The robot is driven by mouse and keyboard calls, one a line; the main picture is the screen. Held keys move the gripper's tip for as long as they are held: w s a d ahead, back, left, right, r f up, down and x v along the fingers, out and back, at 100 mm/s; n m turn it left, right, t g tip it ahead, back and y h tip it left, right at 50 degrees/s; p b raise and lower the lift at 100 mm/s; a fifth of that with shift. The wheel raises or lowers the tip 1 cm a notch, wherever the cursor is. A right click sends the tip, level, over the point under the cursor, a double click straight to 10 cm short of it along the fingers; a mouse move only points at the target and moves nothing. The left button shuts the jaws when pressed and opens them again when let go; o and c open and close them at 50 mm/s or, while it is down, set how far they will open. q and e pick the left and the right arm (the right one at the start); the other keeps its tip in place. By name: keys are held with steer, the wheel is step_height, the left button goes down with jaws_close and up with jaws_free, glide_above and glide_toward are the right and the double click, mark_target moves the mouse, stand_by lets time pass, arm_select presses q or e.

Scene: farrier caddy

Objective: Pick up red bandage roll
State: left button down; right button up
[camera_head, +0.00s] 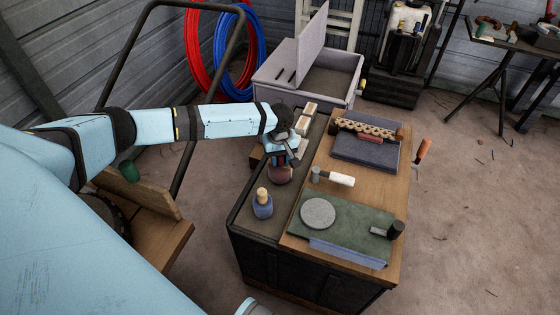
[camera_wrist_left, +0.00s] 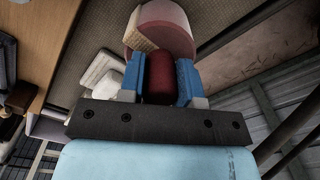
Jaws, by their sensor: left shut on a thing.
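The dark red bandage roll (camera_wrist_left: 158,80) is between the two blue fingers of my left gripper (camera_wrist_left: 160,76), which is shut on it. In the head view my left gripper (camera_head: 281,157) points down over the left part of the caddy's top, and only a little of the roll shows there. A pinkish, tan-sided roll (camera_wrist_left: 165,28) lies just beyond the fingertips in the wrist view; it shows in the head view as a dusty red roll (camera_head: 279,174) below the gripper. I cannot tell whether the two rolls touch. My right gripper is out of view.
A blue bottle with a tan cap (camera_head: 262,205) stands in front of the gripper. Pale blocks (camera_head: 303,124) are behind it. An open grey box (camera_head: 345,85) stands behind.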

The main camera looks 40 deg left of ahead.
arm_select(q)
step_height(320, 180, up, 19)
steer(key=p, duration=0.4)
steer(key=c, duration=1.5)
jaws_free()
jaws_close()
